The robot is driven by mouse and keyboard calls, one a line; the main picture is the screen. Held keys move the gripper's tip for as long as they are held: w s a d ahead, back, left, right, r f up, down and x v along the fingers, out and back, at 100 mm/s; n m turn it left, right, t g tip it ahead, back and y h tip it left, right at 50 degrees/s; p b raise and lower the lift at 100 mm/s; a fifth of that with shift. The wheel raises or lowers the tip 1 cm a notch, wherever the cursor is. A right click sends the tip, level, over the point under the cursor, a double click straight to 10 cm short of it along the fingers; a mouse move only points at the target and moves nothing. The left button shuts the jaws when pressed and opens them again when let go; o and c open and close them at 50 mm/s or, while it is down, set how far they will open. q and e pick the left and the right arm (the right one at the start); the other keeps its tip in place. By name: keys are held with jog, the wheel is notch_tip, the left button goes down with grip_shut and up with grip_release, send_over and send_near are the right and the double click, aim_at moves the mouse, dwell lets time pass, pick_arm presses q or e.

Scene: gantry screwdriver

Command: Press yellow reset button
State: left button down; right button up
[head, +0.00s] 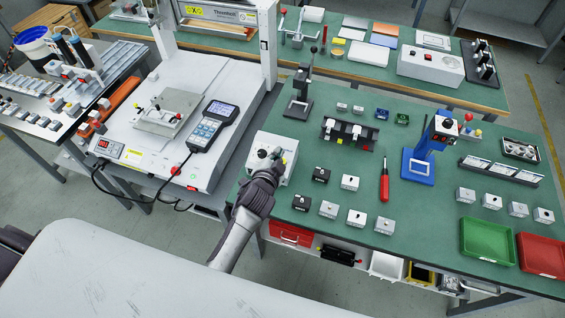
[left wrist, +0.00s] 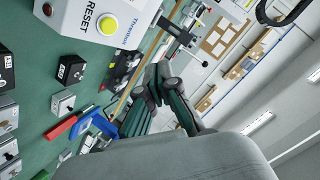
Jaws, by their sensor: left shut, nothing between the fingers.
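The yellow reset button (left wrist: 107,25) is round and sits on a white control box (left wrist: 85,12) marked RESET in the left wrist view. In the head view the white box (head: 257,158) stands at the left front edge of the green table. My left gripper (head: 277,154) is over that box, shut and empty, and hides part of its top. In the left wrist view the gripper's fingers (left wrist: 163,75) are apart from the button in the picture. I cannot tell whether they touch the box. My right gripper is not in view.
A black lever stand (head: 298,98) is behind the box. Small black and grey switch boxes (head: 328,209), a red screwdriver (head: 384,185) and a blue press stand (head: 420,168) are to its right. A white gantry machine with a handheld controller (head: 212,125) stands to the left.

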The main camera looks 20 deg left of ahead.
pick_arm(q)
jog(key=w+f+b, duration=0.1)
jog(key=f+b, duration=0.1)
jog(key=w+f+b, duration=0.1)
jog(key=f+b, duration=0.1)
jog(key=w+f+b, duration=0.1)
jog(key=f+b, duration=0.1)
jog(key=shift+f, duration=0.4)
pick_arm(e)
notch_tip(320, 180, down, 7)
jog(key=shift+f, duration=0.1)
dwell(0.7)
pick_arm(q)
jog(key=shift+w+f+b, duration=0.25)
jog(key=shift+f+b, duration=0.15)
jog(key=shift+b, duration=0.05)
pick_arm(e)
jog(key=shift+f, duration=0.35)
pick_arm(q)
jog(key=shift+w+f+b, duration=0.1)
jog(key=shift+f+b, duration=0.25)
jog(key=shift+b, duration=0.05)
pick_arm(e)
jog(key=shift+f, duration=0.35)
pick_arm(q)
jog(key=shift+s+r+p, duration=0.35)
jog(key=shift+r+p, duration=0.35)
jog(key=shift+p, duration=0.2)
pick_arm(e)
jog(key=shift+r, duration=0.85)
